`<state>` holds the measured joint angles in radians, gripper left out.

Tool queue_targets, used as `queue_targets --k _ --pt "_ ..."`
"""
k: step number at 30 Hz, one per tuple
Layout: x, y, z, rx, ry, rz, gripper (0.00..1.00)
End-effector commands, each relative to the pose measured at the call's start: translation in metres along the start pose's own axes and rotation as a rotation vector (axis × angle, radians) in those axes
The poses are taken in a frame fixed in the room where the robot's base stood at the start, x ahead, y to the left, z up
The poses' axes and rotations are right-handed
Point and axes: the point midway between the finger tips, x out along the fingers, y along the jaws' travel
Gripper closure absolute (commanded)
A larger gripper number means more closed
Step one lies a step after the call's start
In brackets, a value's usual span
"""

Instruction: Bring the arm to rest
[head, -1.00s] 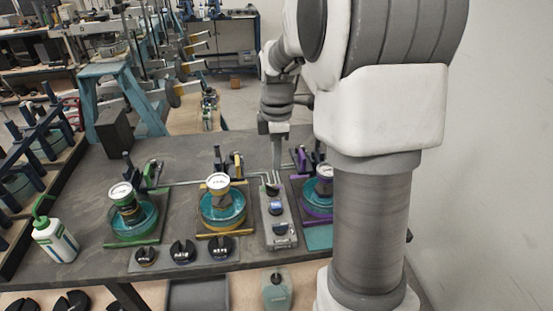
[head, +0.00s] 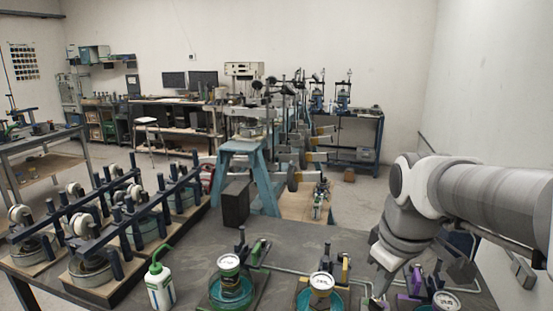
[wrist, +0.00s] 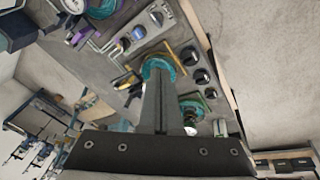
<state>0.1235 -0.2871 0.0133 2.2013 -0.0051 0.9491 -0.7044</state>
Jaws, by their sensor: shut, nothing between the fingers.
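My arm reaches in from the right in the head view and bends down over the bench. My gripper (wrist: 159,72) shows in the wrist view as closed grey fingers with nothing between them. Behind the fingertips is a teal dish station with a yellow frame; I cannot tell the gap. In the head view the gripper end is low in the picture, near the yellow and purple stations, and its fingertips are hard to make out.
A green station (head: 231,287), a yellow station (head: 320,290) and a purple station (head: 443,301) stand along the bench (head: 190,258). A bottle with a green spout (head: 160,285) stands to the left. Racks with dark posts (head: 95,225) fill the left end. A wall is at right.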

Motion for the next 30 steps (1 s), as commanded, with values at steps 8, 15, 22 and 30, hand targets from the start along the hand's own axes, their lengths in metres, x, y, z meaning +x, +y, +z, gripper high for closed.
queue_targets --k 8,15,22,30 --pt "-0.028 -0.053 0.034 0.366 0.135 0.041 1.0" --pt "-0.032 -0.077 0.052 0.568 0.21 0.032 1.0" --pt "-0.032 -0.081 0.055 0.607 0.221 0.027 1.0" --pt "-0.032 -0.081 0.055 0.605 0.221 0.028 1.0"
